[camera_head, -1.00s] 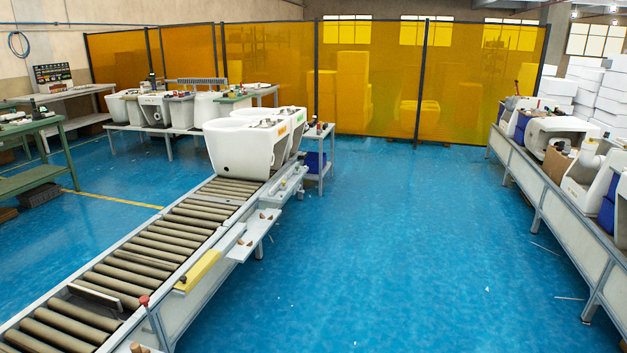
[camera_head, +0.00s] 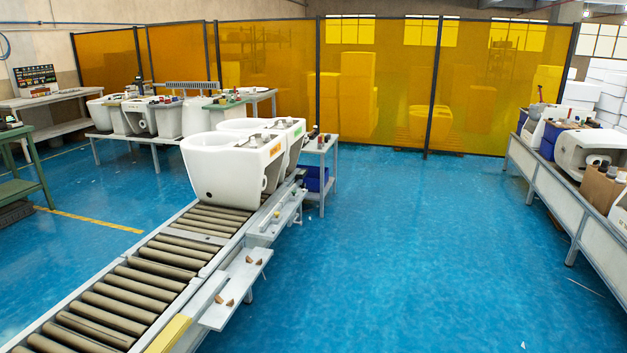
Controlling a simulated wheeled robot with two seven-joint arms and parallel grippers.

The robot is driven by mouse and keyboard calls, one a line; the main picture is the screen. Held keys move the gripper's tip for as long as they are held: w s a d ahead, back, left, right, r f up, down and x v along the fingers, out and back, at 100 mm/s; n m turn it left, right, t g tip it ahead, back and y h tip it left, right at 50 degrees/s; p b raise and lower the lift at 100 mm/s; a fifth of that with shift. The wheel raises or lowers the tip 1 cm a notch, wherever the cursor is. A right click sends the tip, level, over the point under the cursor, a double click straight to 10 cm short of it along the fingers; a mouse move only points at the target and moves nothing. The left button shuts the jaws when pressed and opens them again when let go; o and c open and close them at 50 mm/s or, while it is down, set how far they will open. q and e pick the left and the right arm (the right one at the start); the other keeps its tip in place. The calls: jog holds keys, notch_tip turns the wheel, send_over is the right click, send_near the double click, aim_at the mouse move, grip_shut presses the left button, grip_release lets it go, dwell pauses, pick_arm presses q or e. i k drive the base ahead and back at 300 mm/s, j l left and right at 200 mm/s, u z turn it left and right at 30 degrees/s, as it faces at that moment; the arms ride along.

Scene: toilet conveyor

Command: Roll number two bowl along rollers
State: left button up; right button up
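Two white toilet bowls stand upright at the far end of the roller conveyor (camera_head: 125,301). The nearer bowl (camera_head: 218,172) has an orange label on its side and a round dark hole low on its face. The farther bowl (camera_head: 293,145) has a green label and is partly hidden behind the nearer one. I cannot read any numbers on the labels. The rollers in front of the nearer bowl are bare. Neither of my grippers is in view.
A side shelf (camera_head: 237,290) with small brown pieces juts from the conveyor's right side. A small table (camera_head: 322,147) stands beside the bowls. Benches with more bowls (camera_head: 142,117) stand behind left. Another line (camera_head: 547,178) runs along the right. The blue floor (camera_head: 400,240) between is clear.

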aim_at(225, 169)
jog(key=i, duration=3.5)
jog(key=u, duration=0.2)
